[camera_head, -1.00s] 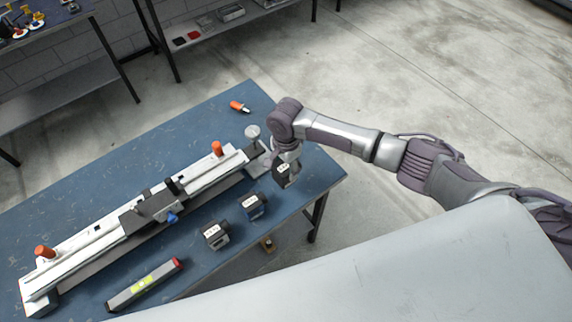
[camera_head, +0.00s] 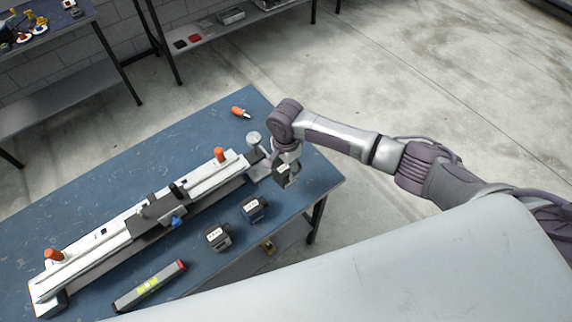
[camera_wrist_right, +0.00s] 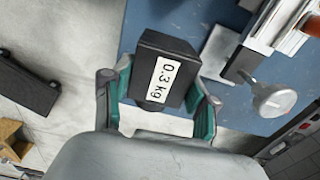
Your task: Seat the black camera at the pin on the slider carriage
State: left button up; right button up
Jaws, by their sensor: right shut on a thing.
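My right gripper (camera_head: 286,166) is shut on the black camera (camera_head: 286,177), a dark block held above the table's right end. In the wrist view, the black camera (camera_wrist_right: 163,72) sits between the two green-padded fingers (camera_wrist_right: 160,112) and bears a white "0.3 kg" label. The slider carriage (camera_head: 150,216) is a dark block midway along the pale rail (camera_head: 95,250), left of my gripper and well apart from it. A black upright piece (camera_head: 177,190) and a blue knob (camera_head: 178,221) are at the carriage. I cannot make out the pin clearly. My left gripper is not in view.
A level (camera_head: 150,285) lies front left. Orange knobs (camera_head: 219,155) (camera_head: 53,256) rise from the rail. An orange-handled tool (camera_head: 240,112) lies at the back of the blue table (camera_head: 150,150).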

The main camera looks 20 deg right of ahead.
jog(key=shift+r, duration=2.5)
